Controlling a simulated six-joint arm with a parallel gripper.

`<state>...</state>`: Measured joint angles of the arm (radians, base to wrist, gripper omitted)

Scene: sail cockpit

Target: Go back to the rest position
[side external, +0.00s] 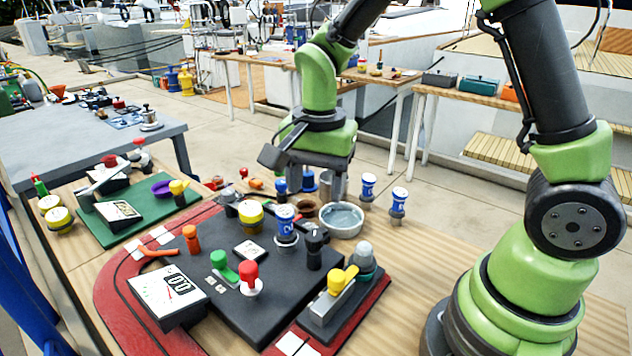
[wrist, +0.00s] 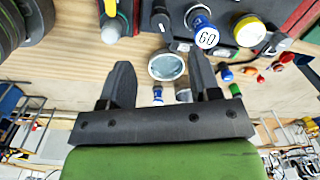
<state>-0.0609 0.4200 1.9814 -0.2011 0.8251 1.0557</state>
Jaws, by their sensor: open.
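My gripper (wrist: 160,78) is open, with its two dark fingers spread apart and nothing between them. In the side external view my gripper (side external: 318,172) hangs above the back edge of the wooden table, behind the black panel (side external: 215,268). A round grey bowl (side external: 342,219) stands just in front of it there. In the wrist view the bowl (wrist: 166,66) shows between and beyond the fingers. In the side external view the fingertips are hard to separate from the small items behind the panel.
Blue-and-white knobs (side external: 369,187) stand right of the bowl. A green board (side external: 130,222) lies at left. The wood right of the panel is mostly clear.

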